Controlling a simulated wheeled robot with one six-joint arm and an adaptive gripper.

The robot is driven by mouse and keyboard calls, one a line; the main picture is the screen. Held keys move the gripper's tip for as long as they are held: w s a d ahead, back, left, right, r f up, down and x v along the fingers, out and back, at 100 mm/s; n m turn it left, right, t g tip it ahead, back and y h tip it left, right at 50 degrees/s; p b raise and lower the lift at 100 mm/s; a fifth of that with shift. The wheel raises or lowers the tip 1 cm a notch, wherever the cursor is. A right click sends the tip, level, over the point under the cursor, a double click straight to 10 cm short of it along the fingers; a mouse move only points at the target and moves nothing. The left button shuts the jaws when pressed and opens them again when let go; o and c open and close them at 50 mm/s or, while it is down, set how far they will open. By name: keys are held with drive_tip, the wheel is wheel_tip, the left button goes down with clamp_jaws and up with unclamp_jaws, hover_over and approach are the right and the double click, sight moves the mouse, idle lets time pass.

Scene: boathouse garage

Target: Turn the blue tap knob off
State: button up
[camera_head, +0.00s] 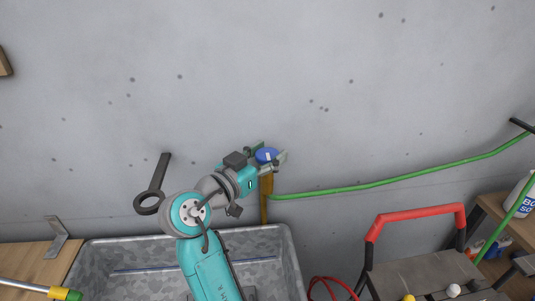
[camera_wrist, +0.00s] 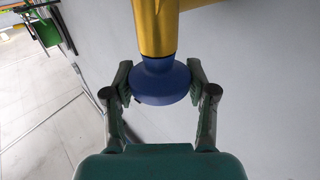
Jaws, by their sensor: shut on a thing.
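The blue tap knob (camera_head: 266,155) sits on a brass tap (camera_head: 265,200) against the grey wall, above the back right of a metal trough. My gripper (camera_head: 268,160) is at the knob with a finger on either side of it. In the wrist view the blue knob (camera_wrist: 163,83) lies between the two fingertips of my gripper (camera_wrist: 163,88), below the yellow tap body (camera_wrist: 156,28). The jaws are shut on the knob. The knob's marking and exact turn angle are too small to tell.
A green hose (camera_head: 385,183) runs right from the tap along the wall. The galvanised trough (camera_head: 110,265) stands below my arm. A dark wrench-like tool (camera_head: 155,185) is on the wall to the left. A red-handled cart (camera_head: 415,215) and a wooden shelf (camera_head: 495,207) stand at the right.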

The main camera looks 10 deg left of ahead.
drive_tip(key=o, duration=1.2)
drive_tip(key=shift+c, duration=0.2)
drive_tip(key=v, duration=1.2)
